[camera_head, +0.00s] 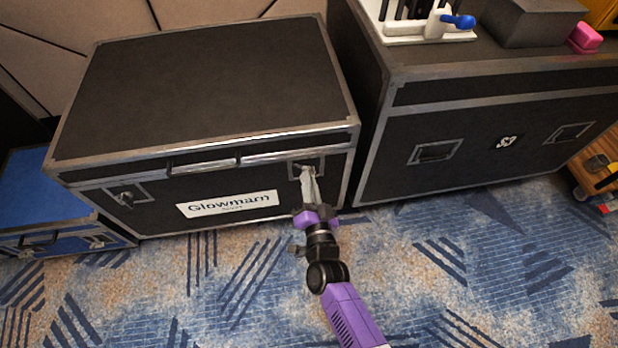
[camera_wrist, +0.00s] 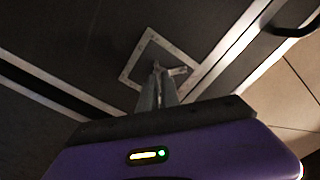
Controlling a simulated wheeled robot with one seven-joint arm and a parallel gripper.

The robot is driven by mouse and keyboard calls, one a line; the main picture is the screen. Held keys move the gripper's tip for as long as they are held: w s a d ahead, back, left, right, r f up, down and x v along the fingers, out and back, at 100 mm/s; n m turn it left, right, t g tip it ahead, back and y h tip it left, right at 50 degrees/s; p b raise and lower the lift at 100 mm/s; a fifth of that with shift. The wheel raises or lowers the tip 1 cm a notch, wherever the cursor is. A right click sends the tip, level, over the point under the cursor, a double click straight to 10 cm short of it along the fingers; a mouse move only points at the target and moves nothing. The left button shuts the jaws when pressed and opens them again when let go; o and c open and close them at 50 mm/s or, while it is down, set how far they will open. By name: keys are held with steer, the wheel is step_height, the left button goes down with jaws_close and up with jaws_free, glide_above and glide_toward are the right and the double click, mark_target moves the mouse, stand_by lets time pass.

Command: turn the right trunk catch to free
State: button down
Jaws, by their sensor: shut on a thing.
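The black trunk (camera_head: 215,85) with silver edges and a "Glowmarn" label (camera_head: 228,203) stands on the carpet, its lid down. Its right catch (camera_head: 317,162) sits in a square silver plate on the front's right side. In the wrist view the right catch (camera_wrist: 178,71) shows a small lever pointing to the right. My gripper (camera_head: 306,172) reaches the plate from the front. In the wrist view my gripper (camera_wrist: 158,78) is shut on the right catch, its fingertips hiding part of it. The left catch (camera_head: 126,198) is on the front's left side, clear of my gripper.
A second black trunk (camera_head: 480,125) stands close on the right, with a white rack (camera_head: 425,28) and a grey box (camera_head: 530,20) on top. A blue case (camera_head: 45,195) is at the left. The patterned carpet (camera_head: 200,300) in front is free. A handle (camera_head: 203,166) spans the trunk's front edge.

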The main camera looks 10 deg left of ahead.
steer(key=n+p, duration=0.2)
steer(key=n, duration=0.6)
steer(key=shift+p, duration=0.3)
steer(key=shift+n, duration=0.4)
steer(key=c, duration=1.6)
jaws_free()
steer(key=shift+p+v, duration=1.25)
steer(key=shift+v, duration=2.7)
